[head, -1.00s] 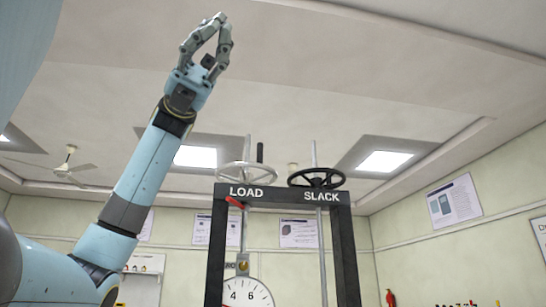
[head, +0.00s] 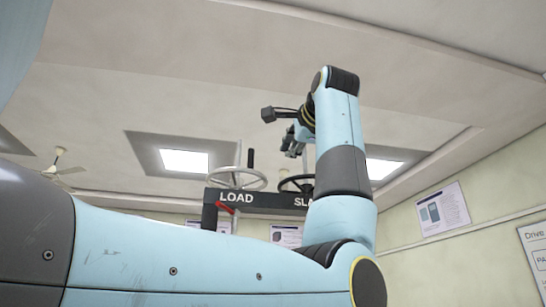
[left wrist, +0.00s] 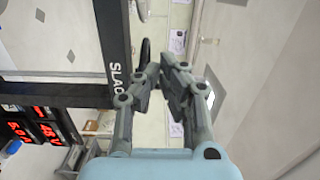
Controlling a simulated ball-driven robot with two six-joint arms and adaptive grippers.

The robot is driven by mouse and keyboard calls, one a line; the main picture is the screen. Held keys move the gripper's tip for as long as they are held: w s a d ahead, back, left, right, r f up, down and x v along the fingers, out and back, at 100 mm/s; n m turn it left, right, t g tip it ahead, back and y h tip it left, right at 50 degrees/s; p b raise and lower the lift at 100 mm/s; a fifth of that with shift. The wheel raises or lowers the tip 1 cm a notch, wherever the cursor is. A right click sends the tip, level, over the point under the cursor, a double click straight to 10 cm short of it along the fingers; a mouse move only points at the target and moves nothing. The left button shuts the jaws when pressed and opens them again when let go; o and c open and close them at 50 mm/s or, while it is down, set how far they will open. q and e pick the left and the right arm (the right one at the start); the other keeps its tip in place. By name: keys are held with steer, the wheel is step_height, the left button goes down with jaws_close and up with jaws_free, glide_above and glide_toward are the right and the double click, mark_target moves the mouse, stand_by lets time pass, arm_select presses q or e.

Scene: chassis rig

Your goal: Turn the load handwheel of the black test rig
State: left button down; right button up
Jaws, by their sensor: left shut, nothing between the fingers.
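The black test rig (head: 270,202) stands ahead, its top beam lettered LOAD and SLACK. The pale load handwheel (head: 237,178), with an upright dark handle, sits above LOAD. It shows at the top edge in the left wrist view (left wrist: 143,9). The black slack handwheel (head: 291,184) is partly hidden by my left arm. My left gripper (head: 290,143) is shut and empty, up and to the right of the load handwheel in the head view and apart from it. In the left wrist view its fingers (left wrist: 162,72) lie beside the slack handwheel. My right gripper is not in view.
My left arm covers the lower part of the head view and hides most of the rig's frame. A red digital display (left wrist: 32,128) shows at the left of the left wrist view. A poster (head: 442,206) hangs on the right wall.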

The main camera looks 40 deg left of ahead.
mark_target(238, 172)
arm_select(q)
steer(key=p+x, duration=0.3)
steer(key=x, duration=0.7)
steer(key=s, duration=0.2)
steer(key=s+p, duration=0.1)
steer(key=s, duration=0.1)
steer(key=shift+s+a, duration=0.15)
steer(key=shift+a, duration=0.25)
steer(key=shift+s+a+b, duration=0.1)
steer(key=shift+s+b, duration=0.75)
steer(key=shift+s, duration=0.05)
